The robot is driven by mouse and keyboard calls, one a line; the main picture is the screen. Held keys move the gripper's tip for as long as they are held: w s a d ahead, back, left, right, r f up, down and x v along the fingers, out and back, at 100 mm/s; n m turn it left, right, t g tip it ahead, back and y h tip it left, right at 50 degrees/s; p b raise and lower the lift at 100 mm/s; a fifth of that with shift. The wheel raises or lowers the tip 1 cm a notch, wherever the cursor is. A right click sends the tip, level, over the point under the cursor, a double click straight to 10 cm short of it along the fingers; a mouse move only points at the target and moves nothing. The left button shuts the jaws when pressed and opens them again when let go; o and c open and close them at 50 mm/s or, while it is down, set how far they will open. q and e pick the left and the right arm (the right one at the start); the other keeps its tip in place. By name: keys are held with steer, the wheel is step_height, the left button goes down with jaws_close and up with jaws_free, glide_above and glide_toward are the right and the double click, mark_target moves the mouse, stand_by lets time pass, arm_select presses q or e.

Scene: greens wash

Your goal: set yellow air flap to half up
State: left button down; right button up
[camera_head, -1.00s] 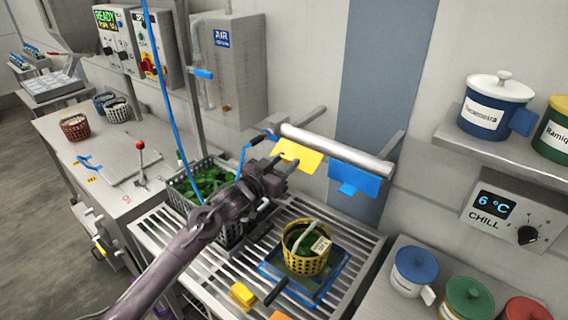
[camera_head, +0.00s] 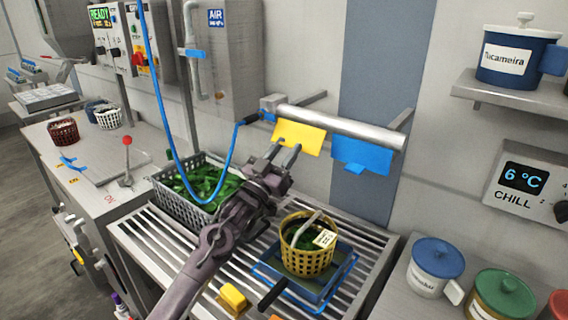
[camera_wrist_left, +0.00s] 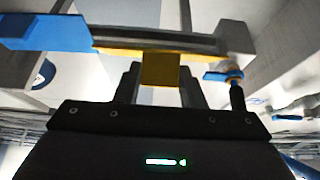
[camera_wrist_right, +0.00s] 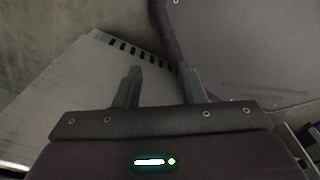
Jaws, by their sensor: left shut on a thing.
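The yellow air flap (camera_head: 302,139) hangs at a slant from the left part of a silver air bar (camera_head: 340,126) on the wall. My left gripper (camera_head: 283,153) is at the flap's lower edge. In the left wrist view, the flap's yellow tab (camera_wrist_left: 160,69) sits between the fingers of my left gripper (camera_wrist_left: 160,82), which is shut on it. A blue flap (camera_head: 362,154) hangs beside it on the same bar. My right gripper (camera_wrist_right: 162,75) shows only in its own wrist view, with its fingers apart and nothing between them.
Below the bar, a yellow basket (camera_head: 307,261) of greens stands on a blue-edged tray over the slatted rack. A grey crate (camera_head: 180,207) of greens stands to the left. A blue hose (camera_head: 165,120) hangs close to my left arm. Lidded pots (camera_head: 437,257) stand at the right.

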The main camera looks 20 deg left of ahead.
arm_select(q)
steer(key=shift+f, duration=0.15)
stand_by(0.3)
steer(key=c, duration=0.9)
jaws_free()
steer(key=b+v, duration=0.2)
steer(key=v, duration=0.5)
steer(key=shift+s+a+f, duration=0.1)
steer(key=shift+s+f, duration=0.15)
